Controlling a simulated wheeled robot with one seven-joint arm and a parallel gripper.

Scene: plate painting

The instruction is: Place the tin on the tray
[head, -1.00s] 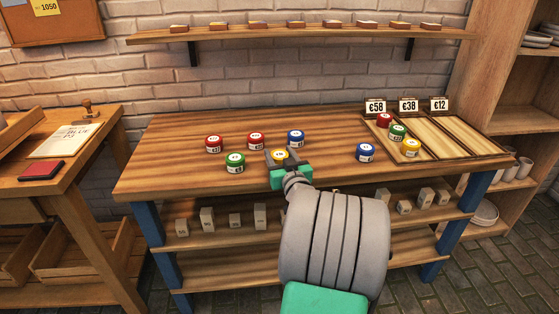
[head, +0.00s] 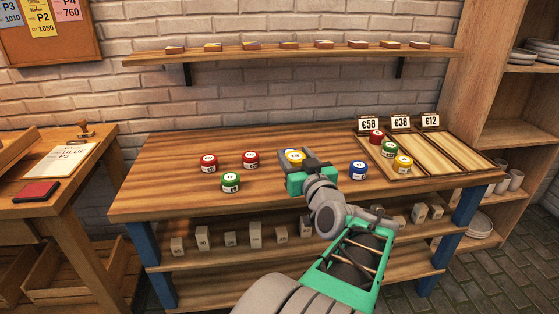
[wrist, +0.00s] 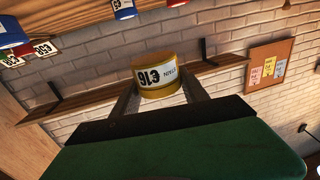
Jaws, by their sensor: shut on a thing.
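My gripper (head: 306,164) is shut on a yellow tin (head: 295,156) above the table's middle. The wrist view shows this tin (wrist: 158,75) between the two fingers, its white label upside down. The wooden tray (head: 465,146) lies at the table's right end, with lengthwise compartments. A red tin (head: 376,136), a green tin (head: 388,148) and another yellow tin (head: 403,163) stand in a row in its left compartment. The middle and right compartments look empty. My gripper is left of the tray, apart from it.
Two red tins (head: 208,163) and a green tin (head: 231,183) stand left of my gripper. A blue tin (head: 358,170) stands between it and the tray. Another blue tin is mostly hidden behind my gripper. Price cards (head: 368,125) stand at the tray's back edge.

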